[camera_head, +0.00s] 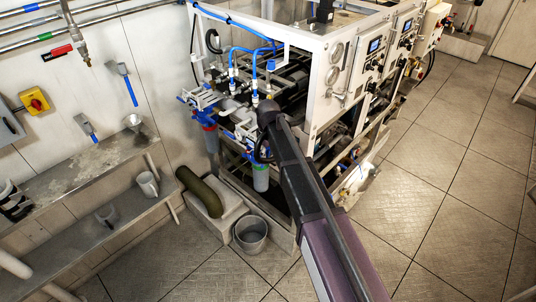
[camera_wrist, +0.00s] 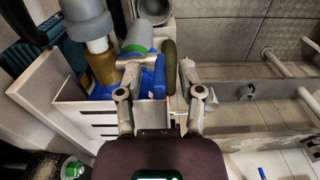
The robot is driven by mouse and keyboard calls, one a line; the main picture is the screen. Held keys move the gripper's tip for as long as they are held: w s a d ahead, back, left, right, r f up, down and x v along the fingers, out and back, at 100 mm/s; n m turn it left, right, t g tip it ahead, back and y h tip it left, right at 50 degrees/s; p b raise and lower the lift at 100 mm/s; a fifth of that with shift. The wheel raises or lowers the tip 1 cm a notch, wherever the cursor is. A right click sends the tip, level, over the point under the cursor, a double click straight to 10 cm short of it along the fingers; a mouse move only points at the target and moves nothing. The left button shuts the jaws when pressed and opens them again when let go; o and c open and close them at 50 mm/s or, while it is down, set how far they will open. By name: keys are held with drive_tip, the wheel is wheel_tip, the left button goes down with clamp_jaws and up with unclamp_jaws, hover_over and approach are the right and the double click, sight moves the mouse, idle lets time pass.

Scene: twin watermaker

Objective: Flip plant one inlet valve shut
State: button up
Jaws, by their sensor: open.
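The watermaker plant (camera_head: 305,75) is a white-framed unit with grey pipes and blue hoses on its left side. My arm reaches to its front left pipework, and my gripper is hard to make out there in the head view. In the wrist view my gripper (camera_wrist: 160,70) is open, its two fingers apart. A blue part (camera_wrist: 152,84) shows between and beyond the fingers, under a silver pipe piece (camera_wrist: 145,60). Whether the fingers touch either is unclear. I cannot tell which fitting is the plant one inlet valve; no handle is clearly readable.
Filter housings with a red (camera_head: 209,127) and a green band (camera_head: 261,169) hang below the pipework. A stepped ledge (camera_head: 85,165) runs along the left wall. Tiled floor (camera_head: 455,180) is clear at right.

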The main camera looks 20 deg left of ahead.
clamp_jaws()
drive_tip(key=shift+w+a+g+h, duration=0.1)
drive_tip(key=shift+a+g+h, duration=0.2)
drive_tip(key=shift+h, duration=0.3)
drive_tip(key=shift+d, duration=0.1)
unclamp_jaws()
drive_tip(key=shift+d, duration=0.1)
idle(0.4)
